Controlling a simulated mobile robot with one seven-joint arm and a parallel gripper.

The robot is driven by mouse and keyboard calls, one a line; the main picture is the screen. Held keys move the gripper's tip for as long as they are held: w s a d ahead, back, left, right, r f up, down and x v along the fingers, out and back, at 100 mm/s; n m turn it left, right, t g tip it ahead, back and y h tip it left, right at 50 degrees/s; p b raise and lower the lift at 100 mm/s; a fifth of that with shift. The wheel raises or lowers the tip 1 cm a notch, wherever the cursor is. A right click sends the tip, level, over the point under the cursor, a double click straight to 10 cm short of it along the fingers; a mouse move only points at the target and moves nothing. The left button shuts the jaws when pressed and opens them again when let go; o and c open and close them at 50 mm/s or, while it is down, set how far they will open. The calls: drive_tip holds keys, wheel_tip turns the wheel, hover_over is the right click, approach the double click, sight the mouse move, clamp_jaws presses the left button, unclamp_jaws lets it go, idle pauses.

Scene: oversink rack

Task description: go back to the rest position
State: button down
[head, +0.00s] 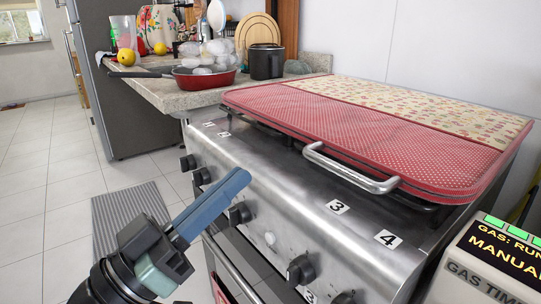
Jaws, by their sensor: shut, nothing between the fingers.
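My gripper (243,176) shows at the lower left, with its blue-grey fingers together and nothing between them. The fingers point up and to the right, in front of the stove's steel front panel (290,210) in the picture. I cannot tell the exact gap between the fingertips and the panel.
The stove has black knobs (301,269) and a red patterned cover with a metal handle (350,170). A counter (170,95) behind holds a red pan (205,80) and a dark mug (266,62). A gas timer box (490,270) stands at right. The tiled floor (45,200) at left is open.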

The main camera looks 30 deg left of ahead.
drive_tip(key=w+d+r, duration=0.1)
drive_tip(key=w+d, duration=0.1)
drive_tip(key=w+d+r+y+p, duration=0.1)
drive_tip(key=w+d+r, duration=0.1)
drive_tip(key=d, duration=0.1)
drive_tip(key=w+d+r+y, duration=0.1)
drive_tip(key=w+d+r, duration=0.1)
drive_tip(key=w, duration=0.1)
drive_tip(key=shift+d+r+g, duration=0.1)
drive_tip(key=shift+d+g, duration=0.05)
drive_tip(key=shift+g, duration=0.15)
drive_tip(key=shift+t+y, duration=0.6)
drive_tip(key=shift+y, duration=0.2)
drive_tip(key=d+r, duration=0.2)
drive_tip(key=w+d+r+p, duration=0.1)
drive_tip(key=d+r, duration=0.2)
drive_tip(key=shift+r, duration=0.25)
drive_tip(key=s+d+r+n+t+y+p, duration=0.1)
drive_tip(key=s+d+r+t+y, duration=0.15)
drive_tip(key=s+d+r, duration=0.35)
drive_tip(key=s+d+r+t+y+p, duration=0.1)
drive_tip(key=s+d+r+t, duration=0.2)
drive_tip(key=r, duration=0.5)
wheel_tip(320, 180, up, 38)
drive_tip(key=w+p, duration=0.1)
drive_tip(key=p, duration=3.7)
drive_tip(key=shift+r+g, duration=0.1)
drive_tip(key=shift+g, duration=0.15)
